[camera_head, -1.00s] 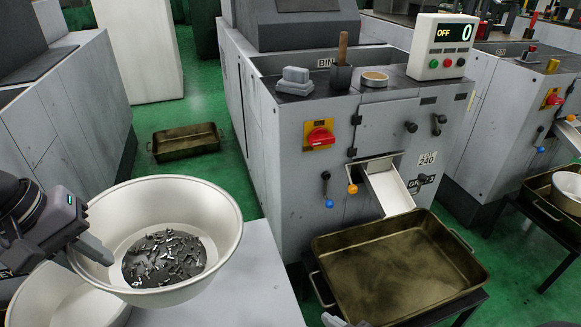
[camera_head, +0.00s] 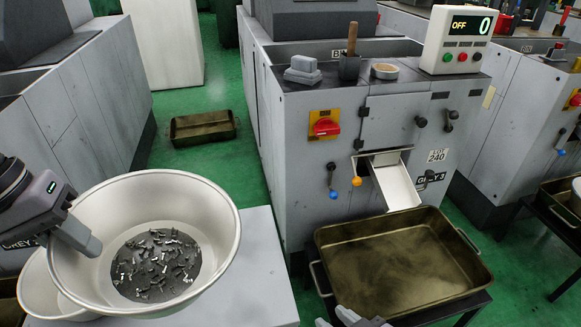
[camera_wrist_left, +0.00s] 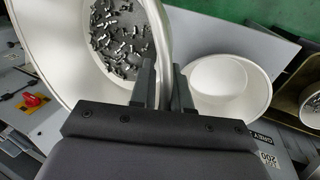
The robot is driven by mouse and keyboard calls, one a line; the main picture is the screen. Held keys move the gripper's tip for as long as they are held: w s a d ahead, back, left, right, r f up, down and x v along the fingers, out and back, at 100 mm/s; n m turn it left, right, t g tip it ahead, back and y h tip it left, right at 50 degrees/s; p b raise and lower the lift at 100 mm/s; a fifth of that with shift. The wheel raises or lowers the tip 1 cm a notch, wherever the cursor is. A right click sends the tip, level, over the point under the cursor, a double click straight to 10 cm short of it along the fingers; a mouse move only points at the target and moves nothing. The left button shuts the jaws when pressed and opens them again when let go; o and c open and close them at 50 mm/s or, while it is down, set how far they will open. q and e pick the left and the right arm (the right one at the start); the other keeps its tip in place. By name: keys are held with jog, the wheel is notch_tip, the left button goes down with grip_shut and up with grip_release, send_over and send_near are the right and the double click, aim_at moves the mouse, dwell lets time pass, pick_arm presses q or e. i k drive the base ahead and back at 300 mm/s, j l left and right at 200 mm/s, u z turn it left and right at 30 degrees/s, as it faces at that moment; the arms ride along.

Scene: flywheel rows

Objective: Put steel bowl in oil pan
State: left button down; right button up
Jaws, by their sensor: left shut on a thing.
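A pale steel bowl (camera_head: 215,225) with small dark metal parts inside is at the lower left of the head view. My left gripper (camera_head: 88,243) is shut on its left rim. In the left wrist view the fingers (camera_wrist_left: 163,82) straddle the wall of this bowl (camera_wrist_left: 60,70). The bowl overlaps the grey table; its height above it is unclear. The oil pan (camera_head: 325,235), a brassy rectangular tray with side handles, stands right of the bowl, on a dark stand before the machine, holding no bowl. My right gripper (camera_head: 358,318) shows only partly at the bottom edge.
A second pale bowl (camera_head: 35,290) is partly hidden behind the held bowl; it also shows in the left wrist view (camera_wrist_left: 222,85). The grey table (camera_head: 262,270) is clear to the right. The grey machine (camera_head: 290,170) has a chute (camera_head: 395,185) above the pan.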

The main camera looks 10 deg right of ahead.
aim_at(395, 270)
jog(key=k+l, duration=0.15)
jog(key=l, duration=0.25)
jog(key=k+l, duration=0.1)
jog(key=l, duration=0.25)
jog(key=k+l, duration=0.15)
jog(key=l, duration=0.25)
jog(key=k+l, duration=0.1)
jog(key=l, duration=0.3)
jog(key=k+l, duration=0.15)
jog(key=l, duration=0.2)
jog(key=k+l, duration=0.1)
jog(key=l, duration=0.3)
jog(key=k+l, duration=0.15)
jog(key=l, duration=0.2)
